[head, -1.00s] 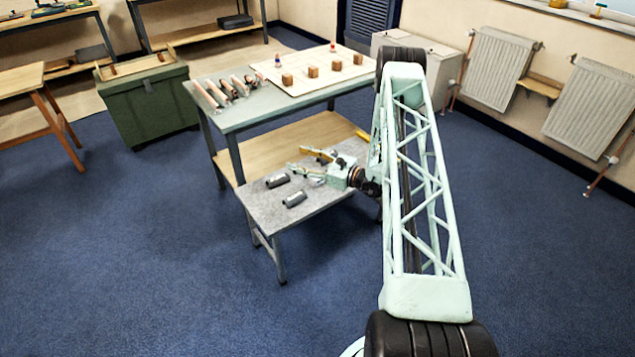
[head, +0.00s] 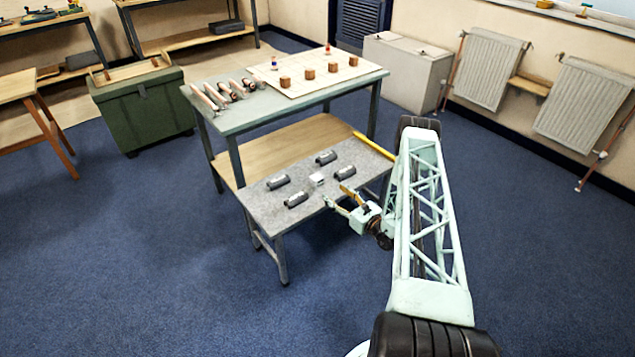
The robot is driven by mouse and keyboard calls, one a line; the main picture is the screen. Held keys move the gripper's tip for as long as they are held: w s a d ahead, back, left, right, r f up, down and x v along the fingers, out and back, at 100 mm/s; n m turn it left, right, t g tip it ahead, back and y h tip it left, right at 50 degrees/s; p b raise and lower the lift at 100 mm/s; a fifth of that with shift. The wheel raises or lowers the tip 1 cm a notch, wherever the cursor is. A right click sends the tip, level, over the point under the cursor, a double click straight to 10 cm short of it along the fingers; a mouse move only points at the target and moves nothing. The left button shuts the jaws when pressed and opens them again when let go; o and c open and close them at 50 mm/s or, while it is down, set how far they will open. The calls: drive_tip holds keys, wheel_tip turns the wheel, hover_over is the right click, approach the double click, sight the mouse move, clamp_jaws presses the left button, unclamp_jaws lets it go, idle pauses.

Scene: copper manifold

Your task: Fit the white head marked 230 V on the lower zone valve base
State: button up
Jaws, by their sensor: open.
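A small white block-like piece (head: 317,179), possibly the white head, sits on the low grey table (head: 262,212) among several dark grey cylinders (head: 296,200). Any 230 V marking is too small to read. My gripper (head: 335,193) is at the right front edge of this table, its two fingers spread and pointing left towards the white piece. It is open and empty, apart from the white piece. I cannot pick out the lower zone valve base for certain; several copper-and-grey slanted parts (head: 225,92) lie at the left of the higher green-topped table (head: 245,117).
A pale board (head: 305,88) with wooden blocks (head: 309,74) and small red and blue pieces lies on the higher table. A yellow strip (head: 374,146) lies along the low table's back right edge. A green chest (head: 143,110) stands left. The blue carpet in front is clear.

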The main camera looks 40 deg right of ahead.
sight(320, 180)
drive_tip(key=shift+f, duration=0.1)
idle(0.3)
drive_tip(key=shift+w+d+f+b, duration=0.1)
drive_tip(key=shift+w+b, duration=0.3)
drive_tip(key=shift+w, duration=1.7)
drive_tip(key=shift+w+d+f+b, duration=0.1)
drive_tip(key=shift+w+b, duration=0.25)
drive_tip(key=shift+w, duration=1.75)
drive_tip(key=shift+w, duration=0.1)
drive_tip(key=shift+w+r+b, duration=0.1)
drive_tip(key=shift+w+b, duration=0.65)
drive_tip(key=shift+w, duration=1.8)
drive_tip(key=shift+c, duration=0.4)
drive_tip(key=c, duration=1.1)
drive_tip(key=shift+r, duration=0.15)
